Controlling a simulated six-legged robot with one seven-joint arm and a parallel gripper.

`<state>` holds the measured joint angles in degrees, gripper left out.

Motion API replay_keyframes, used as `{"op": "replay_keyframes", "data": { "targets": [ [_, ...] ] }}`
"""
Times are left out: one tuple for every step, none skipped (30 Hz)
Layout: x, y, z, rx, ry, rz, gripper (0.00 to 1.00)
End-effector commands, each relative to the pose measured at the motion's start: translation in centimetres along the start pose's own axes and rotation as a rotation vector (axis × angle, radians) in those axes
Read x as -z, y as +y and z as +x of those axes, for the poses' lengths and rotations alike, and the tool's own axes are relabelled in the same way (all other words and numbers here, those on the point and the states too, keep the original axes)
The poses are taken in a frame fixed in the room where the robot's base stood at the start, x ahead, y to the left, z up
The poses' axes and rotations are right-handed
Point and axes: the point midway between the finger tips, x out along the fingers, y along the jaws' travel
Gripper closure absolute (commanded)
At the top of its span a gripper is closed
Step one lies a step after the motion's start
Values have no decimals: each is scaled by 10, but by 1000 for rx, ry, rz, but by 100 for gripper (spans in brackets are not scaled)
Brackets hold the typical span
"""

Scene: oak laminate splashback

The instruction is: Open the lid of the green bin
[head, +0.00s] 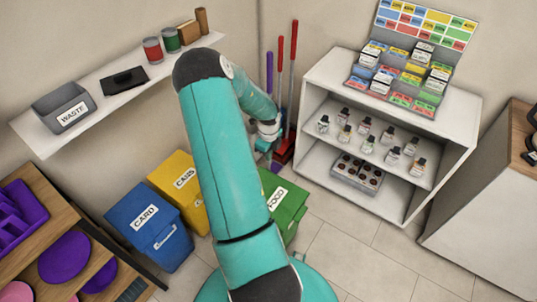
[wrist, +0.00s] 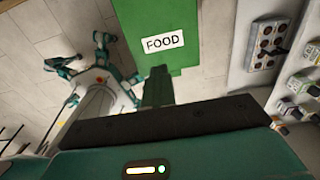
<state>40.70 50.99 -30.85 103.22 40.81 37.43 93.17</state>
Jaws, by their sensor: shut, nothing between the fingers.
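The green bin (head: 289,204) with a white FOOD label stands on the floor, partly hidden behind my teal arm in the head view. Its lid looks down, though the arm covers its left part. In the wrist view the green bin (wrist: 190,15) fills the top middle, with the FOOD label upright to read. My gripper (wrist: 158,76) is shut and empty, its fingertips just below the label in that view. I cannot tell whether they touch the bin.
A yellow CANS bin (head: 180,182) and a blue CARD bin (head: 150,226) stand to the left. Brooms (head: 292,80) lean in the corner behind. A white shelf unit (head: 405,205) with bottles stands right. Floor tiles in front right are clear.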

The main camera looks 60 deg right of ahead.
Motion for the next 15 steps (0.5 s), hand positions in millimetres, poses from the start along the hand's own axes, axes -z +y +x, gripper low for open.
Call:
{"op": "replay_keyframes", "data": {
  "targets": [
    [0,0,0,0,0,0,100],
    [0,0,0,0,0,0,100],
    [0,0,0,0,0,0,100],
    [0,0,0,0,0,0,100],
    [0,0,0,0,0,0,100],
    [0,0,0,0,0,0,96],
    [0,0,0,0,0,0,90],
    [0,0,0,0,0,0,84],
    [0,0,0,0,0,0,77],
    [0,0,0,0,0,0,71],
    [0,0,0,0,0,0,65],
    [0,0,0,0,0,0,57],
    [0,0,0,0,0,0,51],
    [0,0,0,0,0,0,45],
    [0,0,0,0,0,0,37]
  ]
}}
